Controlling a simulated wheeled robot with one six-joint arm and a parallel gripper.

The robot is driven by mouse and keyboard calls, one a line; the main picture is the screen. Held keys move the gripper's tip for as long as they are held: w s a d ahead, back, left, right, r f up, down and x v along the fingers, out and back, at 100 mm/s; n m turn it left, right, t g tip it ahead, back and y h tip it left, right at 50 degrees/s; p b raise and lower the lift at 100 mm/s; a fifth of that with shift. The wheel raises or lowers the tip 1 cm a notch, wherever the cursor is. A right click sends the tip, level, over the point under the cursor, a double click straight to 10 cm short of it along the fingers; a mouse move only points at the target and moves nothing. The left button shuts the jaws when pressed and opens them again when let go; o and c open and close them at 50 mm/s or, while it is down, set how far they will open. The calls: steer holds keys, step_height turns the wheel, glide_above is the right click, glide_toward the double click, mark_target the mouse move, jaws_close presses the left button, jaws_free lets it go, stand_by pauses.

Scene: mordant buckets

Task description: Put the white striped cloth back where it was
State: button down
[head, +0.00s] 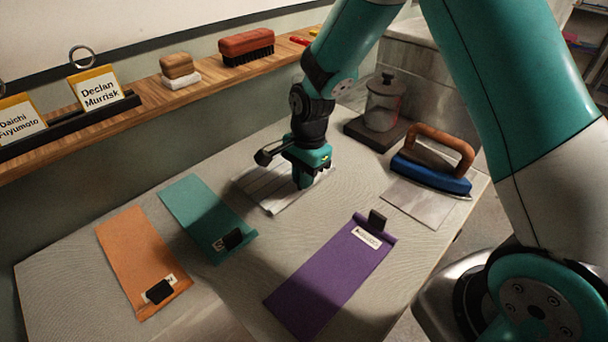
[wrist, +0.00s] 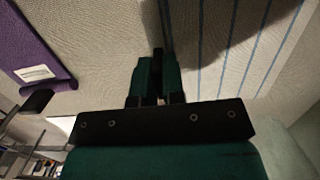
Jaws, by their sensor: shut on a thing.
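The white striped cloth (head: 268,189) lies on the table in the head view, to the right of the teal cloth (head: 200,215) and partly under my gripper (head: 303,183). In the wrist view the white striped cloth (wrist: 240,45) fills the upper right, with blue stripes and a shadow across it. My gripper (wrist: 158,75) points down and its fingers are close together on a narrow dark piece at the cloth's near edge. It looks like a clip such as the other cloths have. The fingers hide most of it.
An orange cloth (head: 140,258) and a purple cloth (head: 325,277) lie on the table, with dark clips. A jar (head: 383,105) stands on a dark board behind. A wooden shelf (head: 210,85) holds brushes and name cards.

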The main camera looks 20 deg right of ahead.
steer(key=c, duration=1.2)
jaws_free()
step_height(320, 180, up, 12)
steer(key=d, duration=0.1)
steer(key=s+a+r+n+y, duration=0.1)
steer(key=s+a+r+n, duration=0.1)
steer(key=s+n, duration=0.5)
steer(key=s+a+r+n+y, duration=0.1)
steer(key=s+a+r+n, duration=0.1)
steer(key=s+n, duration=0.4)
steer(key=s+a+r+n+y+b, duration=0.1)
steer(key=s+a+r+n, duration=0.1)
steer(key=s+r+n, duration=0.2)
steer(key=shift+s+a+n+t, duration=0.15)
steer(key=shift+s+n, duration=0.75)
steer(key=shift+s, duration=0.65)
steer(key=shift+s+d+n+t, duration=0.15)
steer(key=shift+s+n, duration=0.75)
steer(key=shift+s, duration=0.6)
steer(key=shift+a, duration=0.1)
